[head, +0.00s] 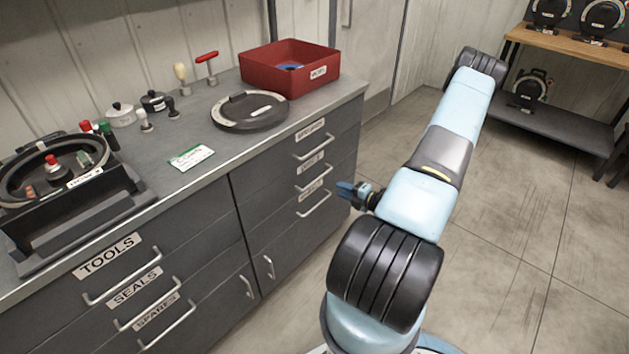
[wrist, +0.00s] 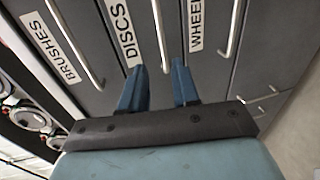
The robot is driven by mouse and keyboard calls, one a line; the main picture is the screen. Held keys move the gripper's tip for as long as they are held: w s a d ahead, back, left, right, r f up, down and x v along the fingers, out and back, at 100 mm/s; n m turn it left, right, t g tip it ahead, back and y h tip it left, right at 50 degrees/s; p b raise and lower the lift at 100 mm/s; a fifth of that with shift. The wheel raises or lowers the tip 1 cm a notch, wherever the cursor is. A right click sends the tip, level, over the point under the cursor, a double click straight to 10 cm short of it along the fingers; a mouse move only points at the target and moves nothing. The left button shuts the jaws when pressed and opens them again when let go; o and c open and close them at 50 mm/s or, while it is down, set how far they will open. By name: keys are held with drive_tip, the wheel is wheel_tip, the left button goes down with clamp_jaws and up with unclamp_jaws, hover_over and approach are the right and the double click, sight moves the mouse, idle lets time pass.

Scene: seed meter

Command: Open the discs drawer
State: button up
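The discs drawer is the middle one of three in the right part of the grey cabinet, and it looks shut. Its white DISCS label (head: 310,163) is above its bar handle (head: 314,180). The label (wrist: 124,33) and handle (wrist: 160,36) also show in the wrist view. My gripper (head: 341,190) is in front of the drawers, its blue fingers pointing at them. In the wrist view my gripper (wrist: 159,70) is open and empty, with the handle's lower end between the fingertips in the picture. I cannot tell whether the fingers reach around it.
The brushes handle (head: 313,147) is above and the wheels handle (head: 314,204) below. On the worktop are a red bin (head: 290,68), a round black disc housing (head: 250,111) and several small tools. The floor right of the cabinet is clear up to a shelf rack (head: 545,122).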

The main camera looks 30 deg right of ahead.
sight(318, 179)
drive_tip(key=x, duration=0.9)
drive_tip(key=d+x, duration=0.1)
drive_tip(key=x, duration=0.3)
drive_tip(key=shift+w+a+f, duration=0.15)
drive_tip(key=shift+w, duration=0.15)
drive_tip(key=shift+s, duration=0.1)
clamp_jaws()
drive_tip(key=shift+m, duration=0.3)
